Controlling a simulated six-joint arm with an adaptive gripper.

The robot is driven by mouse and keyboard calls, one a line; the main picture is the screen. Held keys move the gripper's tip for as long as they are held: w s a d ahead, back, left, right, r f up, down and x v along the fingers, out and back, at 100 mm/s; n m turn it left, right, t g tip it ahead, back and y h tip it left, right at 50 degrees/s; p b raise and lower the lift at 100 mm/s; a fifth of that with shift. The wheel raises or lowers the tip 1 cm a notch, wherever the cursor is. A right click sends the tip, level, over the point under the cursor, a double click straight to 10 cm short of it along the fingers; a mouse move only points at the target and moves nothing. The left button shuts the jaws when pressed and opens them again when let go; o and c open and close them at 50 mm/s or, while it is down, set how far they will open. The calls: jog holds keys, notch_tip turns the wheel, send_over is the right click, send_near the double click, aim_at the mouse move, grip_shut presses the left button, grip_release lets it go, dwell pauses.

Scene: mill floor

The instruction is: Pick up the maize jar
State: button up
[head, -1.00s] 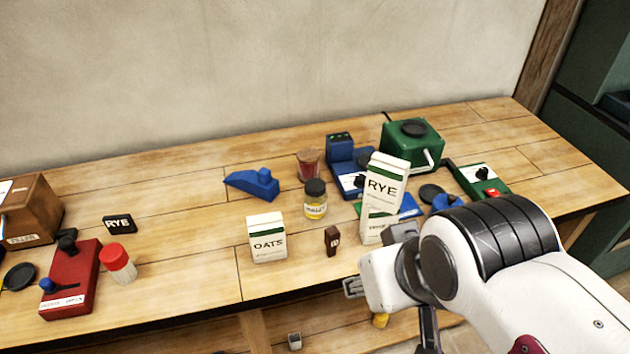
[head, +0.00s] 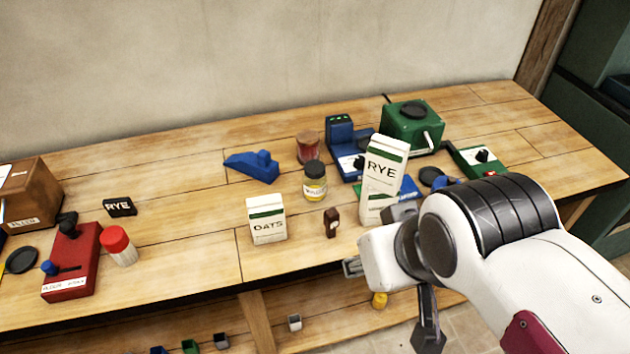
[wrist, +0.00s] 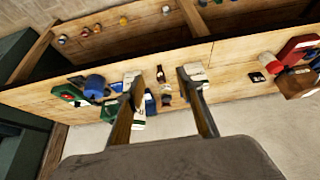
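The maize jar, a small jar with yellow contents, a pale label and a dark lid (head: 315,185), stands upright on the bench in the head view, though its label is too small to read surely. My gripper (wrist: 158,80) is open in the wrist view, its two dark fingers wide apart with nothing between them. In the head view my wrist is in front of the bench's near edge, right of and nearer than the jar, apart from it. The fingers are only partly visible there.
A green machine (head: 412,125) is behind right. Bare bench lies left of the OATS carton.

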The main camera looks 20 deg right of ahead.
jog(key=o, duration=0.5)
jog(key=w+a+t+y, duration=0.2)
jog(key=w+a, duration=0.3)
jog(key=w, duration=0.8)
jog(key=m+t+h, duration=0.3)
send_near(316, 173)
jog(key=a+r, duration=0.3)
jog(key=a, duration=0.3)
jog(key=shift+w+d+f+m+t+h, duration=0.1)
jog(key=shift+w+d+f+m+h, duration=0.15)
jog(key=shift+w+d+f+h, duration=0.55)
jog(key=shift+w+d+f+m+t+h, duration=0.15)
jog(key=shift+w+d+f+h, duration=0.25)
jog(key=shift+d+f, duration=0.65)
jog(key=shift+w+d+f+m+t+h, duration=0.1)
jog(key=shift+w+d+f+m+h, duration=0.2)
jog(key=shift+w+d+f+h, duration=0.7)
jog(key=shift+s+a+f+y, duration=0.3)
jog(key=shift+s+a+f, duration=0.05)
jog(key=shift+s+a, duration=0.05)
